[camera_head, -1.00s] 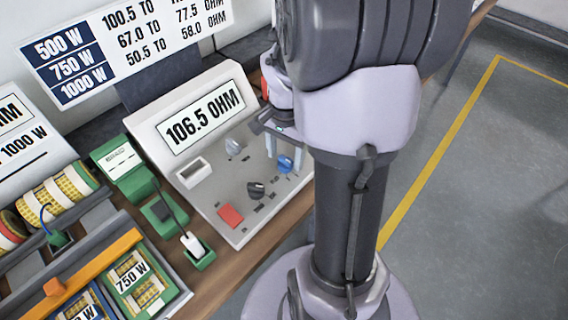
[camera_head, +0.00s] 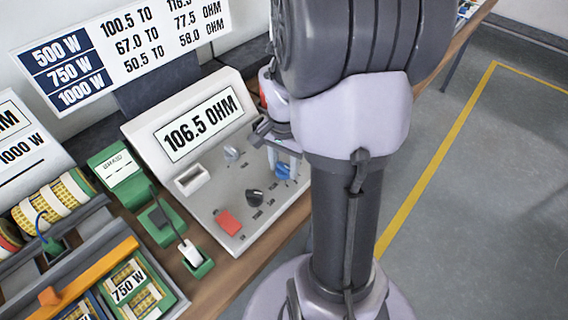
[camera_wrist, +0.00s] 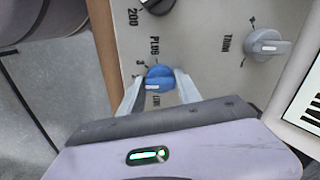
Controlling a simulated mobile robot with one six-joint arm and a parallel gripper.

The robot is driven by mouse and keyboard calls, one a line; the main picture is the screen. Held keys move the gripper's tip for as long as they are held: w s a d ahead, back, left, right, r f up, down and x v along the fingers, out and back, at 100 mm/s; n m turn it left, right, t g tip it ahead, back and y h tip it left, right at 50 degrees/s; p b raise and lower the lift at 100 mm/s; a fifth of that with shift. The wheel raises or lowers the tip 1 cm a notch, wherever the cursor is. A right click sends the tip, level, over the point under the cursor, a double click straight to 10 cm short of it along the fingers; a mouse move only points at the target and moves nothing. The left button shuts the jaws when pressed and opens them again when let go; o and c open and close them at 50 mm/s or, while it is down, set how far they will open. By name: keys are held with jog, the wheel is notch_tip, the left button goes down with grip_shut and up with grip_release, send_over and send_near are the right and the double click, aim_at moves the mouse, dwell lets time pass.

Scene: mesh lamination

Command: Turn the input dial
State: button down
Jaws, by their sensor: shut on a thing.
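The blue dial (camera_head: 283,171), which I take to be the input dial, sits at the right side of the grey meter panel (camera_head: 215,215). In the wrist view the blue dial (camera_wrist: 160,78) has a white pointer mark and the labels "PLUG" and "LINE" beside it. My gripper (camera_wrist: 158,90) is shut on the blue dial, one finger on each side. In the head view my gripper (camera_head: 283,165) reaches down onto the dial, and my arm hides part of the panel's right edge.
The meter display (camera_head: 203,123) reads 106.5 OHM. A grey knob (camera_head: 233,153), a black knob (camera_head: 255,197) and a red button (camera_head: 228,222) are on the same panel. A white probe in a green holder (camera_head: 197,258) stands left of it. Floor at right is clear.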

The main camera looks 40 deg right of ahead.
aim_at(284, 165)
jog(key=n+p, duration=0.1)
jog(key=n, duration=0.2)
jog(key=shift+r+p, duration=0.1)
jog(key=shift+p, duration=0.3)
jog(key=shift+n+p, duration=0.85)
jog(key=shift+n, duration=1.25)
jog(key=c, duration=0.9)
grip_release()
notch_tip(284, 165, up, 17)
jog(key=p, duration=0.7)
